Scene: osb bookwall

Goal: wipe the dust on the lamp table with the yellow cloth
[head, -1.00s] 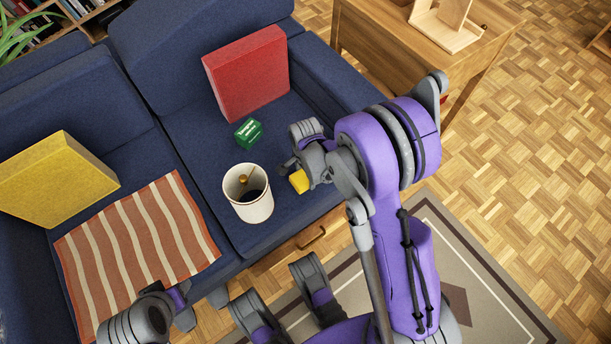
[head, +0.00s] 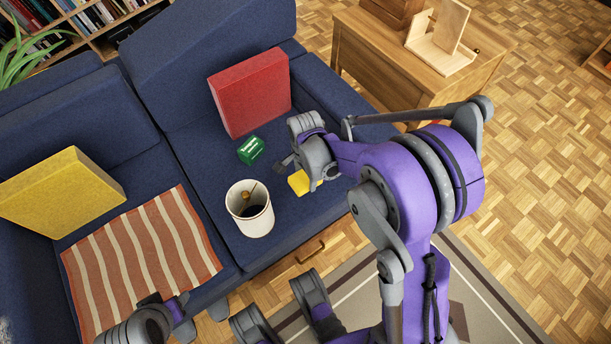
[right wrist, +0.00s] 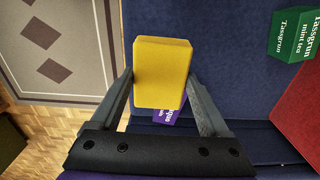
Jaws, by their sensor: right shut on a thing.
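The yellow cloth (right wrist: 163,72) looks like a small thick block. My right gripper (head: 291,173) is shut on it, with one finger on each side in the right wrist view (right wrist: 162,95). The cloth also shows in the head view (head: 299,183), above the sofa seat and right of a white mug-like pot. A wooden side table (head: 370,58) stands at the upper right, apart from the gripper; I see no lamp or dust on it, and cannot tell if it is the lamp table. My left gripper (head: 168,312) is at the lower left over the striped blanket; its jaw opening is unclear.
The blue sofa (head: 190,105) holds a red cushion (head: 250,92), a yellow cushion (head: 65,190), a striped blanket (head: 140,255), a green tea box (head: 251,150) and the white pot (head: 249,212). A purple box (right wrist: 167,117) shows behind the cloth. A wooden stand (head: 440,45) occupies the side table.

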